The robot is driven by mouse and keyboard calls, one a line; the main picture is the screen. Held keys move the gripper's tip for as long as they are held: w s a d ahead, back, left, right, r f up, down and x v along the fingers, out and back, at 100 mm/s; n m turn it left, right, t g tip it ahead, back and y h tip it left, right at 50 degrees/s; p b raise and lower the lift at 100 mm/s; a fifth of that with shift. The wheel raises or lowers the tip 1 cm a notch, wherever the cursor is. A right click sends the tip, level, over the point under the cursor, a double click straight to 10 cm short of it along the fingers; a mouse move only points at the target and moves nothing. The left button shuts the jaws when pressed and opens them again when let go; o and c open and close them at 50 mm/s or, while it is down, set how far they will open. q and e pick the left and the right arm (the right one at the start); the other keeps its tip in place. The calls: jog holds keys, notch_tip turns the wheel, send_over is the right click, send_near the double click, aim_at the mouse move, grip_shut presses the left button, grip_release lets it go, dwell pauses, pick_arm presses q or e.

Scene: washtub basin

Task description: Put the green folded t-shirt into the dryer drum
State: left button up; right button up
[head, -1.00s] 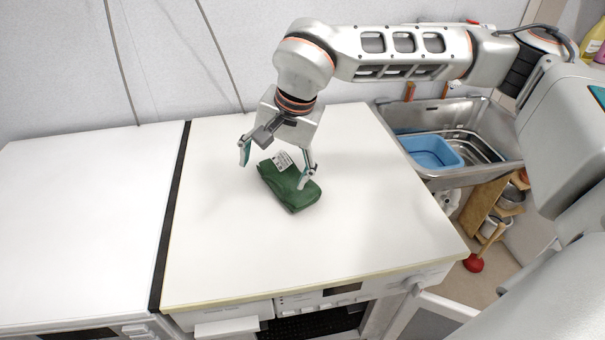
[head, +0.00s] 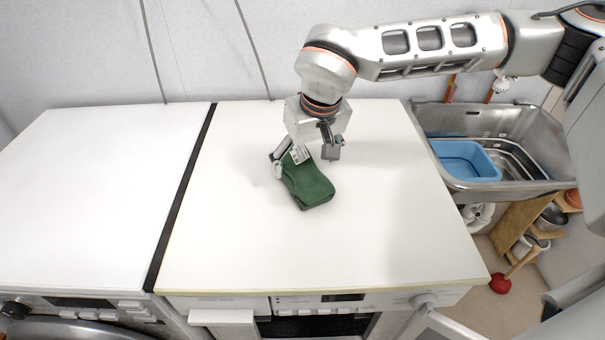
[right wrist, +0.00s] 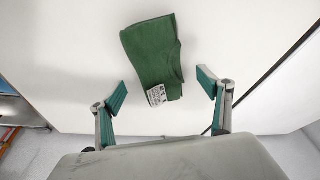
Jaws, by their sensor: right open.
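The green folded t-shirt (head: 309,186) lies on the white top of the right-hand machine (head: 240,245), with a white printed label at its far end. My right gripper (head: 305,168) is open above the label end of the shirt. In the right wrist view the shirt (right wrist: 152,52) lies ahead of the open fingers (right wrist: 161,92), with its label end nearest them, and nothing is held. The machine's door (head: 445,328) appears swung open at the front right; the drum inside is hidden. My left gripper is not in view.
A second white machine (head: 90,200) stands at the left, past a dark gap. A steel sink (head: 495,120) with a blue basin (head: 462,158) is at the right. A red plunger (head: 500,285) stands on the floor below.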

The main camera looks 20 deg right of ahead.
aim_at(303, 168)
jog(key=x, duration=0.4)
jog(key=shift+w+f, duration=0.15)
jog(key=shift+w, duration=0.15)
jog(key=c, duration=1.3)
jog(key=shift+c, duration=0.5)
